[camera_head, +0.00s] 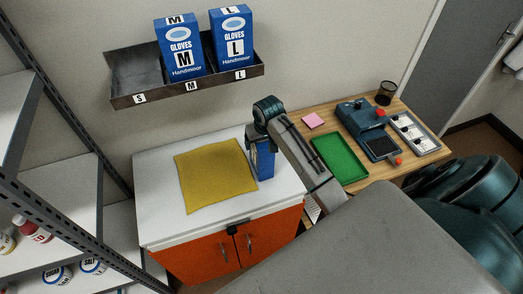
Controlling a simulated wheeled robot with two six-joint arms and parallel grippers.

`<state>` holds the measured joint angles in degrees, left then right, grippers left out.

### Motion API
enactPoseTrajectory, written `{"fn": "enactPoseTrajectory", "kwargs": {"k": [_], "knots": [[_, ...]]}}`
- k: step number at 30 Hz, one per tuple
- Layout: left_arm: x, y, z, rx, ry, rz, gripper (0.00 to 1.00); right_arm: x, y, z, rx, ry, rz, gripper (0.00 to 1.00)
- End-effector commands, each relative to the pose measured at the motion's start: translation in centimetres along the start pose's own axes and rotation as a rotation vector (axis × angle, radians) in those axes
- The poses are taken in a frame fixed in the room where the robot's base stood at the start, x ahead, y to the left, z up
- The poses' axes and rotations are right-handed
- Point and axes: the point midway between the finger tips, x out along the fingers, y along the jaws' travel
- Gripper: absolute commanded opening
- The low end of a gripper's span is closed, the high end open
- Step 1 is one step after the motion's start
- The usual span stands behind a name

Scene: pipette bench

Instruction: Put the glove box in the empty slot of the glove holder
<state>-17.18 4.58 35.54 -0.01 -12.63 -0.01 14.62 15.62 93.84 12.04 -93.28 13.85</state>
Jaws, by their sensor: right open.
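The dark glove holder (190,87) is mounted on the back wall, with slots labelled S, M and L. Its left slot, labelled S, is empty. A blue M glove box (180,48) stands in the middle slot and a blue L glove box (231,37) in the right slot. Another blue glove box (266,164) stands on the white cabinet top, partly hidden by my right arm. My right gripper (256,143) is open at the upper part of this box; whether its fingers touch the box cannot be told. My left gripper is not in view.
A yellow cloth (215,175) lies on the white cabinet top (155,205), left of the box. A wooden desk to the right holds a green tray (340,158), a blue device (368,125) and a mesh cup (385,93). A metal shelf rack (62,190) stands at the left.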

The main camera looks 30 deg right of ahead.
Motion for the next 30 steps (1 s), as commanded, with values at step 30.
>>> {"fn": "enactPoseTrajectory", "kwargs": {"k": [30], "knots": [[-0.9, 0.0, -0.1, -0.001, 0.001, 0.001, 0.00, 2.7, 0.0, 0.1, 0.000, 0.000, 0.000, 0.80]]}}
